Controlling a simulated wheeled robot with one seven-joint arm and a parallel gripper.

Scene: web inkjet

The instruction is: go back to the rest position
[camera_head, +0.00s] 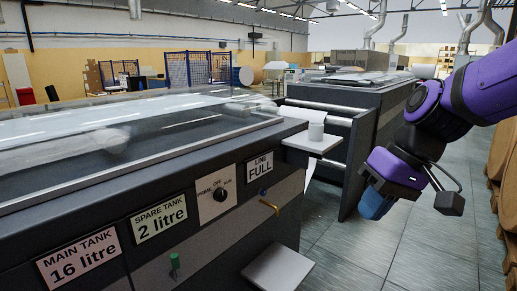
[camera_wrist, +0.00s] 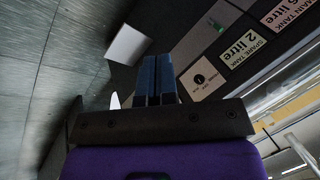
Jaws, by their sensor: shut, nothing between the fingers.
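My gripper (camera_head: 375,204) hangs at the right side of the head view, in front of the machine, over the floor. Its blue fingers are together and hold nothing; they also show in the wrist view (camera_wrist: 158,80). My purple arm reaches in from the right edge. The gripper is apart from the dark machine and touches nothing that I can see.
The printing machine (camera_head: 160,238) fills the left, with a dial (camera_head: 218,194) and tank labels. A small white shelf (camera_head: 312,142) bears a white cup-like object (camera_head: 316,131). A lower white shelf (camera_head: 278,270) juts out. Brown rolls (camera_head: 502,165) stand at right. The tiled floor (camera_head: 370,250) is clear.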

